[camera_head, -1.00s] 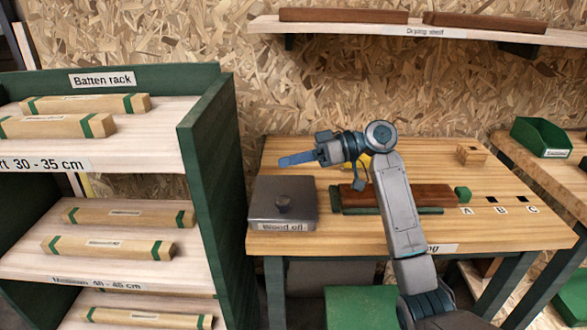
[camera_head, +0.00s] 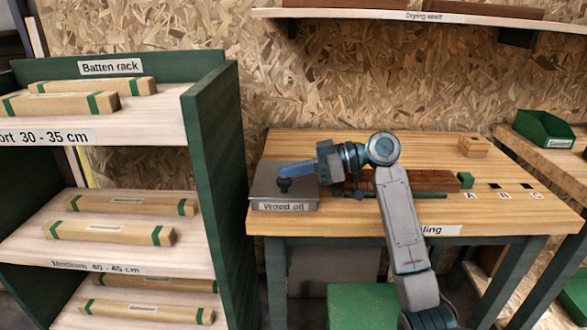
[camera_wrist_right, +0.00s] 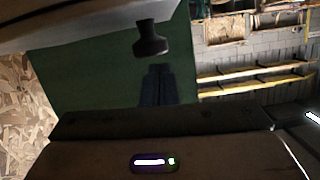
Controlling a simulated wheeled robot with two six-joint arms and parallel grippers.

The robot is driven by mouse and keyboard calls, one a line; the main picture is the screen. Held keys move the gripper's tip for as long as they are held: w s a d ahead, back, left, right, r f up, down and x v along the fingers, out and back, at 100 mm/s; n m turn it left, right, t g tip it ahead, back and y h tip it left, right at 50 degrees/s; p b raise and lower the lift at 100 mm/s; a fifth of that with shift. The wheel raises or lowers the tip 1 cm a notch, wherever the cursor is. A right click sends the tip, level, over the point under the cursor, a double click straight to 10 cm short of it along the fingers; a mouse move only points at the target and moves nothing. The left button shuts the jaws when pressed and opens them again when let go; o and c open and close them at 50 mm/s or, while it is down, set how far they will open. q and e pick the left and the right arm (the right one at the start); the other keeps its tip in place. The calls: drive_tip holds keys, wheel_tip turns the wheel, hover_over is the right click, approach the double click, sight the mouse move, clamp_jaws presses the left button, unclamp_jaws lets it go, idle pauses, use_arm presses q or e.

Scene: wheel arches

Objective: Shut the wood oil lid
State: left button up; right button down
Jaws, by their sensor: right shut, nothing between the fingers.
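The wood oil box (camera_head: 300,206) is a grey metal box at the left end of the bench. Its grey lid (camera_head: 268,178) looks flat on top, with no gap that I can make out. A dark knob (camera_head: 284,186) stands on the lid and shows large in the right wrist view (camera_wrist_right: 150,40). My right gripper (camera_head: 282,172) is shut and empty, its blue fingers pointing left just above the knob. In the right wrist view its fingertips (camera_wrist_right: 160,72) look close to the knob; contact is unclear. My left gripper is out of view.
A brown batten (camera_head: 430,182) lies on the bench (camera_head: 400,213) behind my right arm. The green side of the batten rack (camera_head: 215,150) stands close left of the box. A small wooden block (camera_head: 473,147) and green bin (camera_head: 544,130) are farther right.

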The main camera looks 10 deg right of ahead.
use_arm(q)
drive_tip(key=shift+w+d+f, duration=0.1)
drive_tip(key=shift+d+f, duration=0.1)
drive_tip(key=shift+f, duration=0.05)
use_arm(e)
drive_tip(key=shift+s+f, duration=0.15)
drive_tip(key=shift+f, duration=0.3)
drive_tip(key=shift+a+r, duration=0.1)
drive_tip(key=shift+r, duration=0.25)
drive_tip(key=r+p, duration=0.1)
drive_tip(key=r, duration=0.1)
drive_tip(key=r+p, duration=0.1)
drive_tip(key=shift+s+d+r+p, duration=0.1)
drive_tip(key=shift+d+r+p, duration=0.2)
drive_tip(key=shift+d+r, duration=0.05)
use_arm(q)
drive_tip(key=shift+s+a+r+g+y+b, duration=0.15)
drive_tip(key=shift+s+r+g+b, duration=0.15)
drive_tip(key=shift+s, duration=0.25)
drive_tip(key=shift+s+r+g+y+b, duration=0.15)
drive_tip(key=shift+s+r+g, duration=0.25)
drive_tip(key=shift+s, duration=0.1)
use_arm(e)
drive_tip(key=v, duration=0.9)
drive_tip(key=shift+d, duration=0.2)
